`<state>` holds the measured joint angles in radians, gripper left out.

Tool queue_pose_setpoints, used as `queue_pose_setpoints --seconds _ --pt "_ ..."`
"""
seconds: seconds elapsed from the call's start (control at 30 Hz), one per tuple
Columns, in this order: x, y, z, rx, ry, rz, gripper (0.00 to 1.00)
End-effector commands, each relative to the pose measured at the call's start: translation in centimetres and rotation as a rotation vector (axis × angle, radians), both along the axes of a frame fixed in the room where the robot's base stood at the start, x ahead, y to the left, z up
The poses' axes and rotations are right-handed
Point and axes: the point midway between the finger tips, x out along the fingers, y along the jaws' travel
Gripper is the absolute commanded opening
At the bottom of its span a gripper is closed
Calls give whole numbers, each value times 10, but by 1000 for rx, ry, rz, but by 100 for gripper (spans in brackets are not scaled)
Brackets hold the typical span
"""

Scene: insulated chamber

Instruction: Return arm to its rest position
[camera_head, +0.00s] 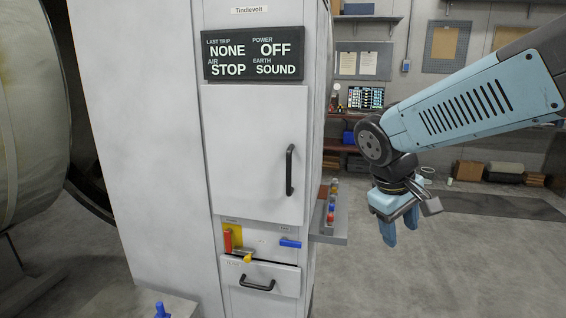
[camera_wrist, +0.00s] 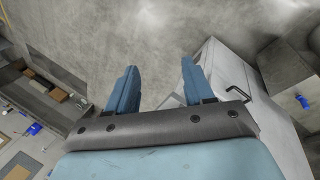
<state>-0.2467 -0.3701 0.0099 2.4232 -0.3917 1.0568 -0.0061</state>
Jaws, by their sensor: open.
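My gripper (camera_head: 400,228) hangs at the end of my blue arm, in the right half of the head view, fingers pointing down over the floor. It is open and empty, to the right of the white cabinet and apart from it.
A small ledge (camera_head: 330,237) with coloured items juts from the cabinet's right side, near my gripper. The cabinet has black handles (camera_head: 289,170), a red lever (camera_head: 228,241) and a blue lever (camera_head: 290,244). A large round vessel (camera_head: 30,110) stands at left. Floor at right is open.

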Motion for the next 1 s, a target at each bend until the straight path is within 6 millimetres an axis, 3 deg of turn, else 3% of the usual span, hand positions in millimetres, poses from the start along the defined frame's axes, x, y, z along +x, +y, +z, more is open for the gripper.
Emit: queue_pose_setpoints --seconds 0.3,0.5,1.0 --pt "-39 -8 33 272 -231 -223 52" --pt "-55 -7 50 394 -352 -316 52" --pt "-61 -6 57 445 -404 -353 52"
